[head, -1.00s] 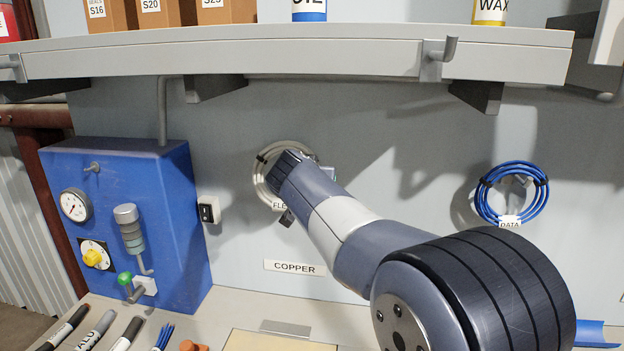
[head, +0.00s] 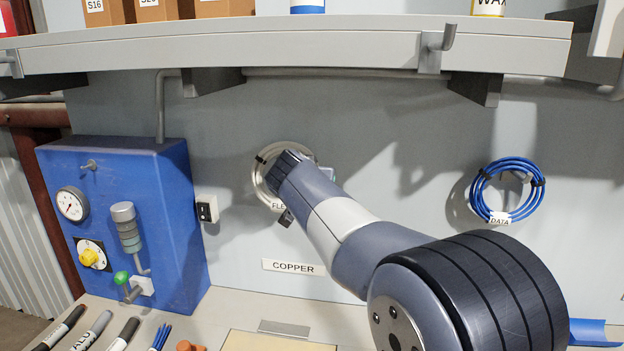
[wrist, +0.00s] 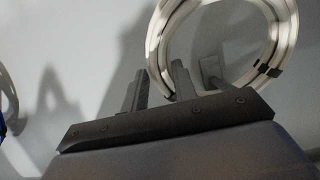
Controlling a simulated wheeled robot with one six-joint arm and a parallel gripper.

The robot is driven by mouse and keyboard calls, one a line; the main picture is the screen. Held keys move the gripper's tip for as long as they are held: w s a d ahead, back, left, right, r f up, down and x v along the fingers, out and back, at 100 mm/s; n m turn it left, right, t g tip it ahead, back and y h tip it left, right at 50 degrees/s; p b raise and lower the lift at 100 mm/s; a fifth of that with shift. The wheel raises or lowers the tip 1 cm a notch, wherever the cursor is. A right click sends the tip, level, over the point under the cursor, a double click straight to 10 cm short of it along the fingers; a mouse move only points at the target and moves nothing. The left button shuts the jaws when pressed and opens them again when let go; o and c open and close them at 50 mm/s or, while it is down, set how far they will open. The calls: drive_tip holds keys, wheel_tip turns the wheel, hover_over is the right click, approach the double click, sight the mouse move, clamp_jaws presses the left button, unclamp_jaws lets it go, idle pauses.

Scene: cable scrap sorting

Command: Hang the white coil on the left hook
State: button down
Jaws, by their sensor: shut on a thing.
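The white coil (head: 259,184) is a pale ring with dark ties, upright close to the grey wall left of centre in the head view. My wrist covers its right part, and its label is partly hidden. In the wrist view the coil (wrist: 290,25) rises beyond my gripper (wrist: 162,88). The two fingers are shut on its near rim. A grey hook (wrist: 211,72) shows through the ring's opening, apparently the left hook. I cannot tell whether the coil rests on it. In the head view my arm hides that hook.
A blue coil (head: 508,190) hangs on the wall at the right. A COPPER label (head: 294,267) is below the white coil. A shelf (head: 300,48) with a front hook (head: 440,40) overhangs the wall. A blue panel box (head: 130,225) stands at the left.

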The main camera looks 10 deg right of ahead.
drive_tip(key=c, duration=1.4)
unclamp_jaws()
drive_tip(key=shift+f, duration=0.35)
drive_tip(key=o, duration=0.3)
drive_tip(key=shift+r, duration=0.15)
drive_tip(key=shift+o, duration=0.2)
drive_tip(key=b+v, duration=0.2)
drive_tip(key=v, duration=0.8)
drive_tip(key=shift+s+r, duration=0.15)
drive_tip(key=shift+s, duration=0.2)
drive_tip(key=shift+a, duration=0.1)
